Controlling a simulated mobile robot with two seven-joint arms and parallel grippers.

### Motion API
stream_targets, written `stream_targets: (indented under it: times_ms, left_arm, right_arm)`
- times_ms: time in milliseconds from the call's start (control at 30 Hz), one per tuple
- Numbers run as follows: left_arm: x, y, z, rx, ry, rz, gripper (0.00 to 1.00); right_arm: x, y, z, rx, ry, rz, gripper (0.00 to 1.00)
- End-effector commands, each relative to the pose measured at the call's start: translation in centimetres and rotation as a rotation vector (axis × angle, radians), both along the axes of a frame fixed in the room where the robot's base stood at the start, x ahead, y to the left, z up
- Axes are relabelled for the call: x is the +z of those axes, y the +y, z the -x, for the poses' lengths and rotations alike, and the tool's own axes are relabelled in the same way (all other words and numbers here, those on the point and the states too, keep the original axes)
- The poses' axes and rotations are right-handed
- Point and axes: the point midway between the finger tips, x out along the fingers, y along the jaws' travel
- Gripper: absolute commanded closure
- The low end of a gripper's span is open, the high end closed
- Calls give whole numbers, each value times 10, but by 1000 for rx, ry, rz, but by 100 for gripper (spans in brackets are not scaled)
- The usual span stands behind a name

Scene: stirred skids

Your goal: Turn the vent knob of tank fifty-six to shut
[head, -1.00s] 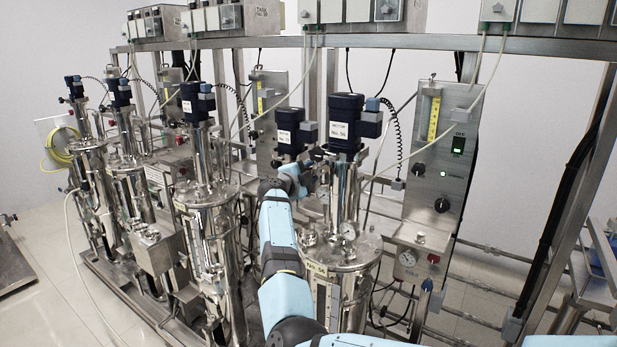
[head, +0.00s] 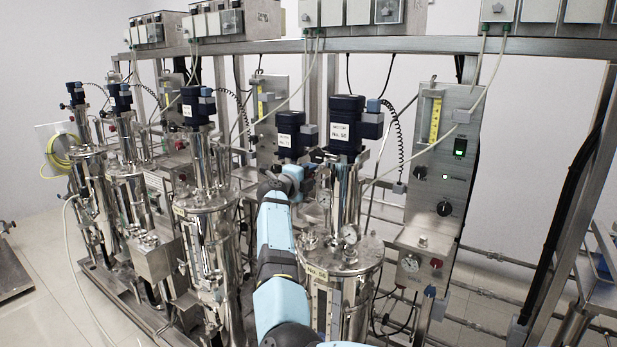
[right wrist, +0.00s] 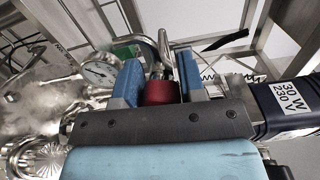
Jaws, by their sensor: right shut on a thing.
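Tank fifty-six (head: 342,262) is the shiny steel vessel at front right, under a dark blue motor (head: 346,115) labelled No. 56. My right gripper (head: 312,178) reaches to the left side of its upper column. In the right wrist view, the blue fingers of my right gripper (right wrist: 160,82) stand on both sides of a red knob (right wrist: 160,93) and are shut on it. Steel pipework shows just beyond the knob. In the head view the knob is hidden by the gripper and arm. My left gripper is not in view.
A pressure gauge (right wrist: 100,72) is close to the fingers in the wrist view. Another motor (head: 289,130) stands just behind my right gripper. A control panel (head: 442,165) with knobs is at right, and another steel tank (head: 207,225) stands left of my arm.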

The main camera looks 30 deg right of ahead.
Motion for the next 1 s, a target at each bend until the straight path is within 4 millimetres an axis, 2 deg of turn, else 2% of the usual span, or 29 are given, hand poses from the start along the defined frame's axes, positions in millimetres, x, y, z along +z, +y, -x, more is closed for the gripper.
stream_targets:
  times_ms: [200,233,333,667,1000]
  left_arm:
    - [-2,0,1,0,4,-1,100]
    - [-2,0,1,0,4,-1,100]
    - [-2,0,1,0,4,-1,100]
    - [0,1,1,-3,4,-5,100]
    - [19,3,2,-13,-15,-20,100]
  right_arm:
    - [1,0,0,0,-3,0,87]
    - [1,0,0,0,-2,0,61]
    - [1,0,0,0,-2,0,38]
    - [1,4,1,1,0,0,38]
    - [3,52,21,2,0,-1,38]
